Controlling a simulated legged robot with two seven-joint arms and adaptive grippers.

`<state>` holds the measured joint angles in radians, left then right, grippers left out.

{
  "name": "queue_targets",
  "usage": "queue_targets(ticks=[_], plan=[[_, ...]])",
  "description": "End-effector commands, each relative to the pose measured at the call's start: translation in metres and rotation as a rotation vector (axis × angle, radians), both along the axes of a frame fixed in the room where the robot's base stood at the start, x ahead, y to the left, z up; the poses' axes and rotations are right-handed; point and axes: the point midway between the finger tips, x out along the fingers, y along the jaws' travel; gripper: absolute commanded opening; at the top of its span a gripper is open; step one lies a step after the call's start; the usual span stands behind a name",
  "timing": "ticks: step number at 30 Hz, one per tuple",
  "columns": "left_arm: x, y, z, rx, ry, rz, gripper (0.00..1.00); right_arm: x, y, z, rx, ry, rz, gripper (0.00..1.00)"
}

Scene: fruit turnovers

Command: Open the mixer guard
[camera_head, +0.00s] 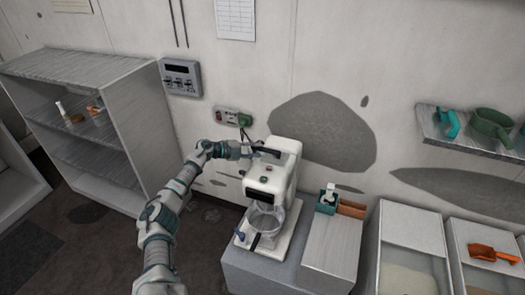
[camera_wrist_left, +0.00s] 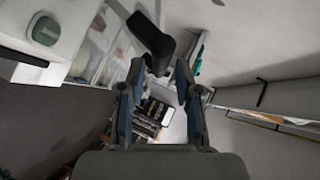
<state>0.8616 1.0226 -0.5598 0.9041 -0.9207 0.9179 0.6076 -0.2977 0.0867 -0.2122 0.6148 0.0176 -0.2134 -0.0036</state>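The white mixer (camera_head: 272,178) stands upright on a grey cabinet, with a clear bowl (camera_head: 265,222) under its head. I cannot clearly tell the guard from the bowl. A dark handle-like piece (camera_head: 268,152) shows at the top of the mixer. My left gripper (camera_head: 256,150) is beside the mixer's top, close to this piece. In the left wrist view the gripper's fingers (camera_wrist_left: 160,68) are apart, with nothing clearly held between them. A black piece (camera_wrist_left: 152,40) lies just beyond the fingertips; I cannot tell whether they touch it. My right gripper is not in view.
A grey cabinet (camera_head: 262,270) carries the mixer. A green container (camera_head: 327,203) stands to its right. A shelf unit (camera_head: 105,110) stands at left. A wall socket (camera_head: 232,117) is behind my left wrist.

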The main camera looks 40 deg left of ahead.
Motion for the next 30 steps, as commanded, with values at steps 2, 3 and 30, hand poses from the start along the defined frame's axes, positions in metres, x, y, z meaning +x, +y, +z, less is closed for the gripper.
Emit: queue_targets(ticks=[2,3,30], plan=[[-0.017,0.012,0.004,0.003,0.002,0.002,0.33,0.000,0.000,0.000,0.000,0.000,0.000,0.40],[-0.025,0.017,0.007,0.003,0.002,0.002,0.33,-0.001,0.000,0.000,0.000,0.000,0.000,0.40],[-0.061,0.041,0.021,-0.003,-0.001,0.002,0.33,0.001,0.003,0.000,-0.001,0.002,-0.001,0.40]])
